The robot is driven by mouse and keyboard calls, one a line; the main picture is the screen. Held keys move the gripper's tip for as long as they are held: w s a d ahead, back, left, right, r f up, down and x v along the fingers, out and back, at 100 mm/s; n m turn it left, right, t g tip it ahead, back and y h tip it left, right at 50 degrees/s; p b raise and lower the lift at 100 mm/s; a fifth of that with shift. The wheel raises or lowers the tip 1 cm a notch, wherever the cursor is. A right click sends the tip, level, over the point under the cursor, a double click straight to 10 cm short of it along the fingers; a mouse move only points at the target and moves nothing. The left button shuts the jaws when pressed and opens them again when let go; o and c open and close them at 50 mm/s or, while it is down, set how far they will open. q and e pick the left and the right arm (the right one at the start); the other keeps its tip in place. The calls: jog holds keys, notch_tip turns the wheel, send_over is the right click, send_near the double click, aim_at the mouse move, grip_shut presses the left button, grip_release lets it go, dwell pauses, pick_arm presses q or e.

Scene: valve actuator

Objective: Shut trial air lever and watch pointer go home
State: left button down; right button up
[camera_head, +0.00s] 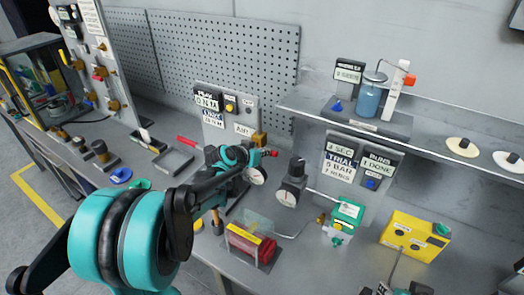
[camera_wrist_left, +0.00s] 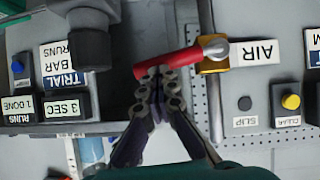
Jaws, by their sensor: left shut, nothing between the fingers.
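The air lever is a red handle (camera_wrist_left: 168,66) on a brass valve (camera_wrist_left: 212,66) beside the AIR label (camera_wrist_left: 258,53). In the wrist view it reaches left from the valve, slightly tilted. My left gripper (camera_wrist_left: 158,76) is shut with its tips against or very near the handle's lower edge; contact is unclear. In the head view the brass valve (camera_head: 260,139) shows just beyond my left gripper (camera_head: 257,157). A white dial (camera_head: 257,176) sits below the gripper and another (camera_head: 287,197) on the dark actuator; their pointers are too small to read. My right gripper (camera_head: 398,290) is cut off at the bottom edge.
A clear guard box (camera_head: 250,236) with red and yellow parts stands at the bench front. A green-topped block (camera_head: 346,214) and a yellow case (camera_head: 414,234) are to the right. A shelf (camera_head: 440,145) overhangs the right side. A grey tray (camera_head: 173,160) lies left.

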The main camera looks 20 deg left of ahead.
jog(key=shift+f, duration=0.3)
dwell(0.5)
